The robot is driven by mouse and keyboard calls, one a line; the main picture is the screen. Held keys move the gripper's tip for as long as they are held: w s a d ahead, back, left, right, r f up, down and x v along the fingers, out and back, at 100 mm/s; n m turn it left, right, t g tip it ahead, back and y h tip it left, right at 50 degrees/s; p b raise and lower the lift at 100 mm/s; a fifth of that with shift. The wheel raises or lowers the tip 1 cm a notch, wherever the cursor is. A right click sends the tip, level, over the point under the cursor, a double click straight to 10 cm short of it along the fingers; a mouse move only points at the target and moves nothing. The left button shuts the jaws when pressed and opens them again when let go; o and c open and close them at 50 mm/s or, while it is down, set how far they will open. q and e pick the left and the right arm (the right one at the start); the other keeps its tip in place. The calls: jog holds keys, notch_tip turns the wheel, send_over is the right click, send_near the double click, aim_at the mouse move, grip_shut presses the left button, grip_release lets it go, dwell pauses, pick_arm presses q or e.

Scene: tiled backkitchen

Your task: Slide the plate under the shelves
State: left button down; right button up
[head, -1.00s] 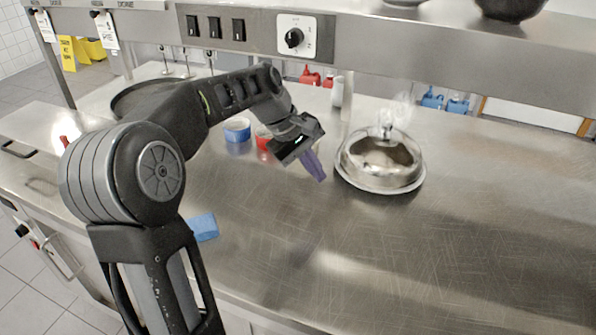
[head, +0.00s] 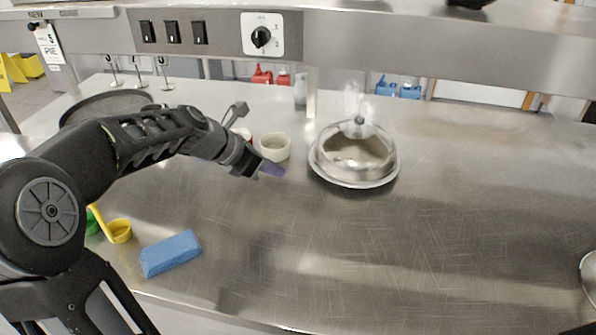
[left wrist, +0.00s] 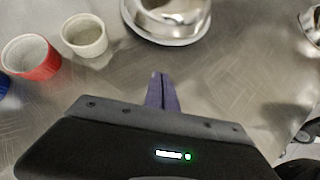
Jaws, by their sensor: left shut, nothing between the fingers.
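The plate (head: 352,184) is a round metal dish on the steel counter, with a shiny domed cover (head: 355,152) on it. Its near rim also shows at the top of the left wrist view (left wrist: 183,41). The shelves (head: 400,45) are a steel overhead unit along the back of the counter, and the plate stands in front of them. My left gripper (head: 272,168) has purple fingers and is shut and empty. It is to the left of the plate, apart from it. In the left wrist view its fingers (left wrist: 162,92) lie together, pointing toward the plate. My right gripper is not in view.
A cream cup (head: 275,147) and a red cup (left wrist: 31,58) stand beside my left gripper. A shelf post (head: 312,92) rises behind the plate. A blue block (head: 171,253) and a yellow cup (head: 119,231) are at front left. The counter right of the plate is mostly clear.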

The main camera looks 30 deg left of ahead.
pick_arm(q)
jog(key=x, duration=0.9)
jog(key=shift+f+b, duration=0.3)
jog(key=w, duration=0.1)
jog(key=w+d, duration=0.1)
jog(key=shift+w+d+p, duration=0.2)
jog(key=shift+w+p, duration=0.05)
jog(key=shift+p, duration=0.15)
jog(key=shift+w+d, duration=0.3)
jog(key=shift+w, duration=0.45)
